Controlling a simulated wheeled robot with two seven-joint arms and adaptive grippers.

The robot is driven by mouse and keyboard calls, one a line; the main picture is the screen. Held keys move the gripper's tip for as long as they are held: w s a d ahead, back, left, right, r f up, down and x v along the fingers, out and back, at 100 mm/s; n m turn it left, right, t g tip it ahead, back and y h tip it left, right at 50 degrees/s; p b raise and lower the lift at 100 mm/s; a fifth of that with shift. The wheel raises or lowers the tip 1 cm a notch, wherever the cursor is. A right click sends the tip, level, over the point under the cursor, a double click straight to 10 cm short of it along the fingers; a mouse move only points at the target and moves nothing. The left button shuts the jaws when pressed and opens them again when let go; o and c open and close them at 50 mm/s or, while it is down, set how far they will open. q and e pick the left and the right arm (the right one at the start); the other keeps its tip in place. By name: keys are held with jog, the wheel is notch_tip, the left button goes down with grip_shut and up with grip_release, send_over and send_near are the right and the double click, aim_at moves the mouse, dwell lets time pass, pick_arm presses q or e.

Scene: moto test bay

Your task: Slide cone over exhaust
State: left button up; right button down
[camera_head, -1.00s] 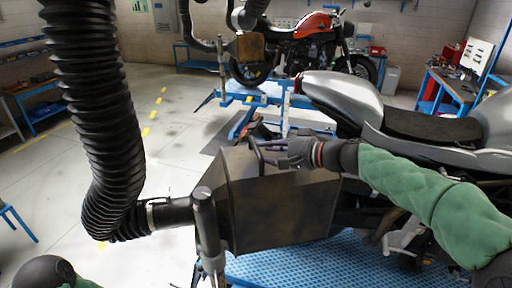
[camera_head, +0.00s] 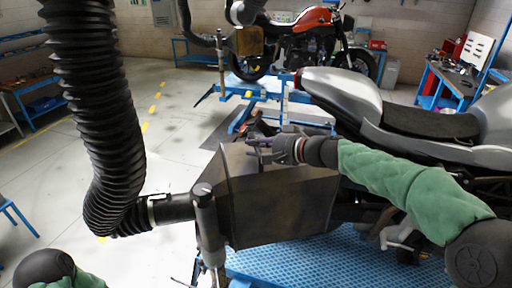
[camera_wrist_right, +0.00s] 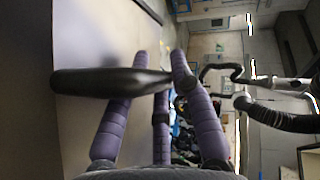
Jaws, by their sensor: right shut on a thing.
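The cone (camera_head: 285,205) is a dull grey metal hood with flat, flared sides, on the end of a black ribbed hose (camera_head: 90,120). It stands beside the silver motorcycle (camera_head: 345,100) at its rear end. My right gripper (camera_head: 255,150) is at the top of the cone. In the right wrist view its purple fingers (camera_wrist_right: 160,85) close around a dark bar handle (camera_wrist_right: 105,82) beside the cone's flat wall (camera_wrist_right: 85,130). The exhaust cannot be made out; the cone hides the area behind it. My left gripper is out of view; only part of that arm shows at bottom left.
An upright metal post (camera_head: 207,230) stands at the cone's left side. The motorcycle is above a blue textured lift platform (camera_head: 300,262). An orange motorcycle (camera_head: 310,30) is on another lift behind. A blue workbench (camera_head: 445,85) is at right.

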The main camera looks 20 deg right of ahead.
jog(key=shift+d, duration=0.35)
jog(key=d+b, duration=0.1)
jog(key=d, duration=0.3)
jog(key=d+b, duration=0.1)
jog(key=d, duration=0.4)
jog(key=d+b, duration=0.2)
jog(key=d, duration=0.2)
jog(key=shift+s+d, duration=0.25)
jog(key=shift+d, duration=0.1)
jog(key=shift+a+r, duration=0.15)
jog(key=c, duration=1.3)
grip_release()
jog(key=shift+d, duration=0.25)
